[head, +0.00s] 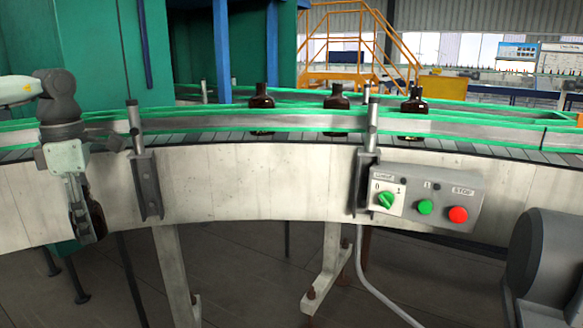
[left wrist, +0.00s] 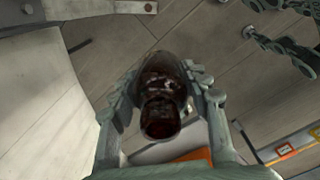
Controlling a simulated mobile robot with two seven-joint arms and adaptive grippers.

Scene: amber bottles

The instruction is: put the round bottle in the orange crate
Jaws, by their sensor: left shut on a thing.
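My left gripper (head: 88,228) is shut on a dark amber bottle (head: 97,214), in front of the conveyor's side wall at the left of the head view. The fingers hide much of the bottle there. In the left wrist view the same bottle (left wrist: 162,95) sits between the two fingers of the left gripper (left wrist: 165,90), its round cap end toward the camera, with floor behind it. An orange patch (left wrist: 197,156) shows below the bottle in that view, mostly hidden by the gripper; I cannot tell whether it is the orange crate.
The conveyor (head: 260,180) curves across the head view with green guide rails. Three amber bottles stand on it: left (head: 262,100), middle (head: 336,98), right (head: 414,102). A control box (head: 425,197) and posts stick out from its front. Floor shows below.

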